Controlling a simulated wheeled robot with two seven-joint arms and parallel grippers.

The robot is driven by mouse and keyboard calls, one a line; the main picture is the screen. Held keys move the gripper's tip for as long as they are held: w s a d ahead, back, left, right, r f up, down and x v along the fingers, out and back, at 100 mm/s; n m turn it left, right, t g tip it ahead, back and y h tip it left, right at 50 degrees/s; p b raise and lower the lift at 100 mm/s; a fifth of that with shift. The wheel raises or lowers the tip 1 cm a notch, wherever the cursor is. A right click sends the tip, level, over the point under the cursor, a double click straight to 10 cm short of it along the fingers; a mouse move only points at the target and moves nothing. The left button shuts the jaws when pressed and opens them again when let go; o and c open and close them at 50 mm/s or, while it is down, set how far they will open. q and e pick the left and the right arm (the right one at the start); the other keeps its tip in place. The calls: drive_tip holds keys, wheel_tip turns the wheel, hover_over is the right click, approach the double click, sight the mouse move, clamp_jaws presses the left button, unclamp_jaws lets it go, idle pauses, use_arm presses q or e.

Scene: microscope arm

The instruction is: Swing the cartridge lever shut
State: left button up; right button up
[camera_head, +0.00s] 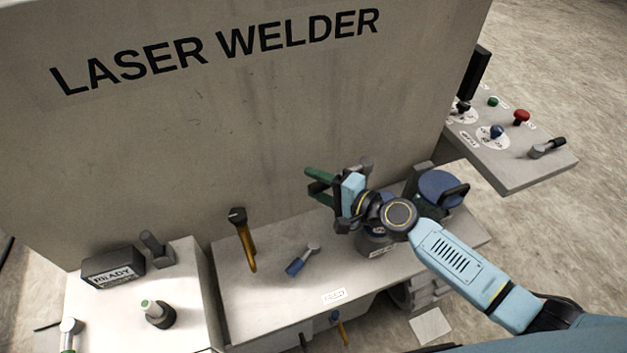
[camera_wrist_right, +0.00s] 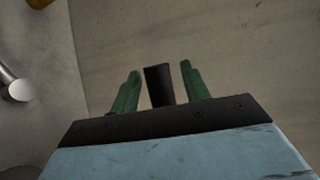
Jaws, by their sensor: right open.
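My right gripper (camera_head: 312,184) is open, with its green fingers pointing left in front of the grey wall of the laser welder, above the right part of the bench. In the right wrist view the fingers (camera_wrist_right: 160,82) stand apart, and a dark upright bar (camera_wrist_right: 158,86) shows between them with a gap on each side. I cannot tell whether this bar is the cartridge lever. A round blue-grey housing (camera_head: 377,243) with a label sits under my right wrist, partly hidden by it. My left gripper is not in view.
A blue round part with a black handle (camera_head: 441,188) is right of my wrist. A control panel (camera_head: 540,172) juts out at the far right.

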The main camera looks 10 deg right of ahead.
drive_tip(key=shift+w+a+f, duration=0.1)
drive_tip(key=shift+w+a, duration=0.35)
drive_tip(key=shift+w, duration=0.05)
clamp_jaws()
